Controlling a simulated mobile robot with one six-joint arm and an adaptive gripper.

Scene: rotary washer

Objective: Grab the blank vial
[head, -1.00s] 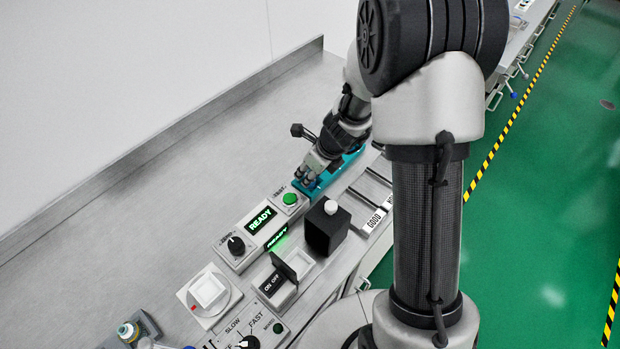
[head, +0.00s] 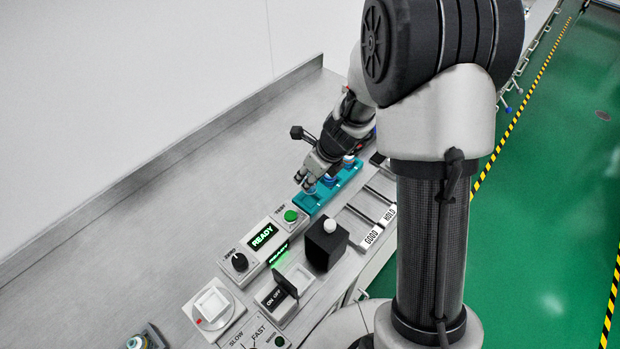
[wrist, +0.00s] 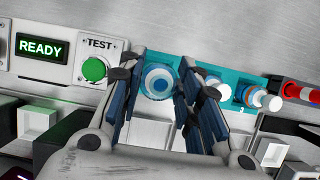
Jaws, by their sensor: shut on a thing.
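The teal rack (head: 312,206) stands beside the TEST button in the head view; it also shows in the wrist view (wrist: 200,68). My gripper (wrist: 163,80) is over the rack's end nearest the TEST button, shut on a vial (wrist: 159,84) with a round blue-and-white top. In the head view my gripper (head: 305,182) hides most of this vial. I cannot tell whether the vial is clear of the rack, and no marking on it is readable. Another vial with a white top (wrist: 216,86) and one with orange and blue bands (wrist: 260,98) are at the rack to the right.
The green TEST button (wrist: 95,69) and READY display (wrist: 41,47) are close left of my gripper. A red-banded vial (wrist: 302,92) lies farther right. A black box with a white knob (head: 326,244) and GOOD and HOLD slots (head: 380,228) stand in front. The bench behind is clear.

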